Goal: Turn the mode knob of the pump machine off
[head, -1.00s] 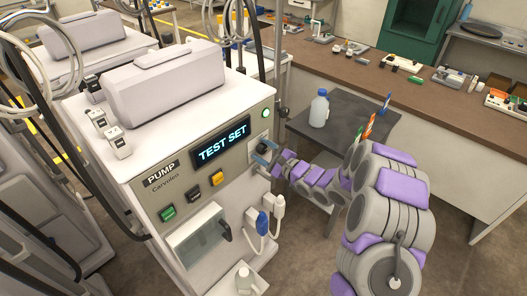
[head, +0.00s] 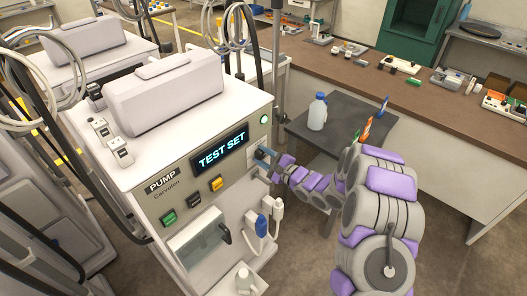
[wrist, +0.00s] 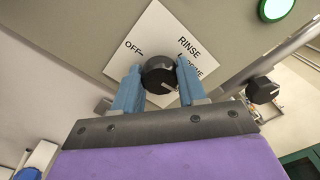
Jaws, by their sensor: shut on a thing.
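In the wrist view the black mode knob (wrist: 159,74) sits on a white label plate (wrist: 165,35) marked "OFF" on the left and "RINSE" at upper right; a lower word is partly hidden. My gripper (wrist: 158,82) has its two blue fingers shut on the knob, one on each side. In the head view my gripper (head: 264,160) is at the right end of the front panel and covers the knob. The knob's pointing direction is not clear.
A round green light (wrist: 275,8) is above right of the knob. Green, black and yellow buttons (head: 216,184) are on the panel. A dark side table (head: 350,115) with a bottle (head: 318,112) stands behind my arm, and a long counter (head: 430,105) lies beyond.

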